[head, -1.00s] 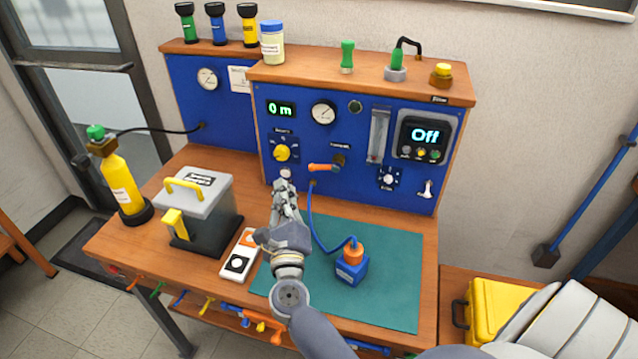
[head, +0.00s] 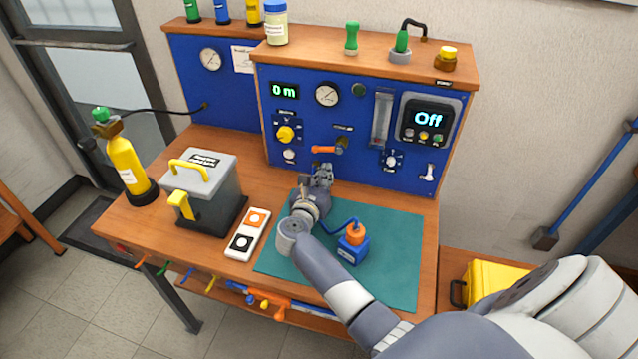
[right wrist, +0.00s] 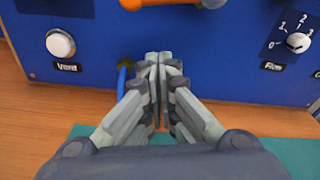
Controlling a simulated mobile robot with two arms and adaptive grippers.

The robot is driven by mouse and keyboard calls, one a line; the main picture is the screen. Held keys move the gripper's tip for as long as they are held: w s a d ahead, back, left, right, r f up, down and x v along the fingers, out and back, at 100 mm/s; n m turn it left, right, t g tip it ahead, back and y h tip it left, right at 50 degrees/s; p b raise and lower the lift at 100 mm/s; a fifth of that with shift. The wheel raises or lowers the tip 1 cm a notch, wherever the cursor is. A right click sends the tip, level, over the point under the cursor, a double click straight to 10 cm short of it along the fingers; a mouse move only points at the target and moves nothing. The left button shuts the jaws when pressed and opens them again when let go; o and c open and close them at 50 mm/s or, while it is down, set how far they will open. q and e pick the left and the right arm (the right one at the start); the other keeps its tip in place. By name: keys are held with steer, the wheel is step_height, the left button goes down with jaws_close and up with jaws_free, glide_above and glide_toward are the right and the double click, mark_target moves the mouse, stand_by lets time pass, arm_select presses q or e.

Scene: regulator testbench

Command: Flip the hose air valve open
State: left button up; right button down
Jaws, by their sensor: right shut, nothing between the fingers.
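The hose air valve has an orange lever (head: 325,150) on the blue panel, lying roughly level and pointing left from its brass fitting (head: 342,143). The lever also shows at the top edge of the right wrist view (right wrist: 165,3), partly cut off. My right gripper (head: 323,172) is shut and empty, in front of the panel and below the lever. In the right wrist view its fingertips (right wrist: 163,60) are together, apart from the lever. A blue hose (right wrist: 122,80) runs from the panel just left of the fingers. My left gripper is not in view.
The white Vent knob (right wrist: 60,43) is left of my fingers, the Flow knob (right wrist: 298,42) right. A grey box (head: 205,190) and a two-button block (head: 248,234) stand left.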

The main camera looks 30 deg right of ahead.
mark_target(326, 149)
steer(key=r+p, duration=0.1)
steer(key=r, duration=0.1)
steer(key=a+r+p, duration=0.1)
steer(key=r, duration=0.1)
steer(key=shift+w, duration=0.2)
steer(key=shift+d+f, duration=0.1)
steer(key=shift+w+a+r+m+b, duration=0.2)
steer(key=shift+r+m+b, duration=0.3)
steer(key=shift+m+b, duration=0.1)
steer(key=shift+w+a+r+m+b, duration=0.15)
steer(key=shift+r+m+b, duration=0.35)
steer(key=shift+m, duration=0.1)
